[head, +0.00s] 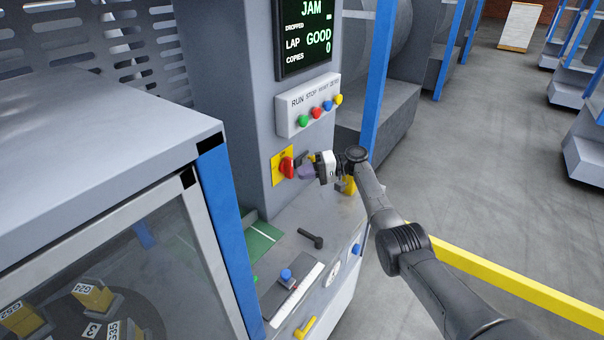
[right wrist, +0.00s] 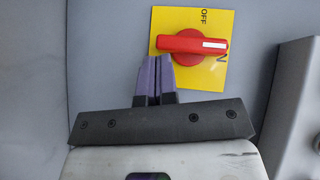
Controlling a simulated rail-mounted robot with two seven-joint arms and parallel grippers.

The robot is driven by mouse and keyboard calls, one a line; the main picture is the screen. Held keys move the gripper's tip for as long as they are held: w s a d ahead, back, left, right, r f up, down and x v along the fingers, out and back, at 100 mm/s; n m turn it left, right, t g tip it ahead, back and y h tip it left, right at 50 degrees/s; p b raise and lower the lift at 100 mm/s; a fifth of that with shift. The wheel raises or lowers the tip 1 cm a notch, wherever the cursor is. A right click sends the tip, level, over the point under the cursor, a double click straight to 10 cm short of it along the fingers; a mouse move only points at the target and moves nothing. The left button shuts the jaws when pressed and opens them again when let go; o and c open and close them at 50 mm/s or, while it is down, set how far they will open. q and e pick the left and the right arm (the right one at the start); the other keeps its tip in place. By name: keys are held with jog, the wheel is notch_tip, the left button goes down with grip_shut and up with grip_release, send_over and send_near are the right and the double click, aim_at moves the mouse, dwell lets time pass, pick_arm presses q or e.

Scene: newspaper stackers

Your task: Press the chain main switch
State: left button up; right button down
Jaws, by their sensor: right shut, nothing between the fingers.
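The main switch is a red rotary handle (head: 287,167) on a yellow plate (head: 276,169), low on the grey column. In the right wrist view the red handle (right wrist: 190,42) lies level, its white-marked end to the right. The yellow plate (right wrist: 217,75) reads OFF at the top, with a partly covered label at the right. My right gripper (head: 303,171) is shut and empty, just right of the handle in the head view. In the right wrist view its purple fingertips (right wrist: 157,62) are just below the handle's left end; I cannot tell whether they touch. My left gripper is out of view.
Above the switch is a button box (head: 310,103) with green, red, blue and yellow buttons, under a display (head: 305,38) reading JAM. A glass-fronted cabinet (head: 120,260) stands left. A yellow rail (head: 500,275) runs right.

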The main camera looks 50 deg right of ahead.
jog(key=v, duration=0.6)
jog(key=shift+s+d, duration=0.2)
jog(key=shift+d, duration=0.05)
dwell(0.4)
